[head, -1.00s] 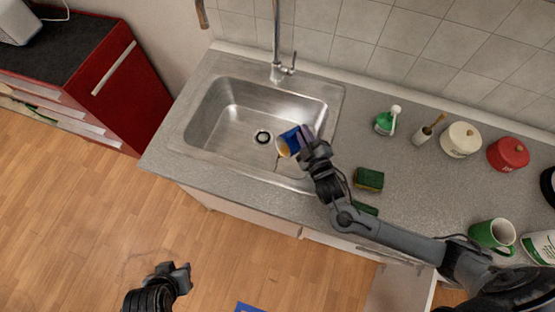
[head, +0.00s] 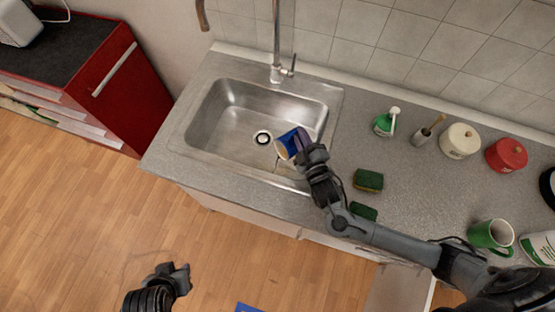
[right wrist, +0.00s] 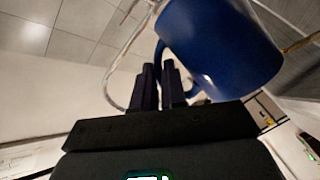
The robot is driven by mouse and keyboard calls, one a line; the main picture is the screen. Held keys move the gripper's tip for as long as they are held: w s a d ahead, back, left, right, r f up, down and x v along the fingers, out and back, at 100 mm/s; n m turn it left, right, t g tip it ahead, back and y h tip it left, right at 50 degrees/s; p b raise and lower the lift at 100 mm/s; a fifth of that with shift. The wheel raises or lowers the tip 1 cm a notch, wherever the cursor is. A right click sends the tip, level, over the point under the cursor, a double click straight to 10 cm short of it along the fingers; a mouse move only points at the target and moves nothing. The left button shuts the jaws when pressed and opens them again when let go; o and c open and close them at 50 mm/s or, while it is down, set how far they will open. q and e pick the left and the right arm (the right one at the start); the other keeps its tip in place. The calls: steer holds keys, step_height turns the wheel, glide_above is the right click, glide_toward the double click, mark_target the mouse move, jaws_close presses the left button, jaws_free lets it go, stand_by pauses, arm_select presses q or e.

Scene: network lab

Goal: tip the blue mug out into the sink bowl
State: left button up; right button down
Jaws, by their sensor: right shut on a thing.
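The blue mug (head: 285,147) is over the right part of the steel sink bowl (head: 222,118), tilted with its mouth toward the left. A thin brownish streak shows below its mouth; I cannot tell if it is falling liquid. My right gripper (head: 304,143) is shut on the mug at its right side. In the right wrist view the fingers (right wrist: 158,82) close around the handle, and the blue mug body (right wrist: 222,48) hangs beside them. My left gripper (head: 182,270) is over the floor, away from the counter; its jaw opening is unclear.
The faucet (head: 277,45) stands behind the bowl. Two sponges, one of them at the back (head: 369,180), lie right of the sink. A green bottle (head: 384,124), a brush holder (head: 422,134), a cream canister (head: 460,141), a red canister (head: 507,155) and a green mug (head: 488,235) stand further right.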

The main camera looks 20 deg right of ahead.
steer(key=shift+a+r+n+p, duration=0.35)
steer(key=shift+a+n+p, duration=0.05)
steer(key=shift+p, duration=0.05)
steer(key=shift+s+a+f+n+t, duration=0.15)
steer(key=shift+a+f+n+t, duration=0.15)
steer(key=shift+a+n, duration=0.2)
stand_by(0.5)
